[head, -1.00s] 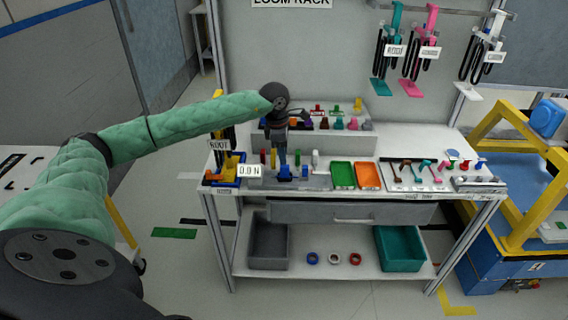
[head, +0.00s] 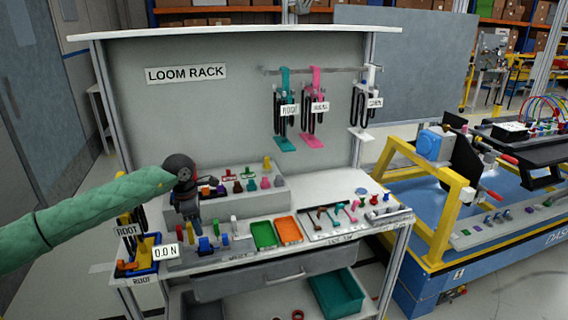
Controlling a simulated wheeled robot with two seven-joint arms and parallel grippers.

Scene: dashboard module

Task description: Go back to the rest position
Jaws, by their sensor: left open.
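My left arm comes in from the left in a green sleeve. Its dark left gripper (head: 190,212) points down over the left part of the workbench (head: 335,188), just in front of the stepped connector block (head: 282,200). The jaws are small and partly lost against the coloured parts behind; I see nothing held in them. A "0.0 N" label (head: 165,252) shows beside the gripper. My right gripper is not in view.
The loom rack (head: 215,110) holds teal, pink and white looms on its rail. Green (head: 263,234) and orange (head: 288,230) trays lie on the bench. A teal bin (head: 337,292) sits below. A yellow-framed blue station (head: 440,215) stands at the right.

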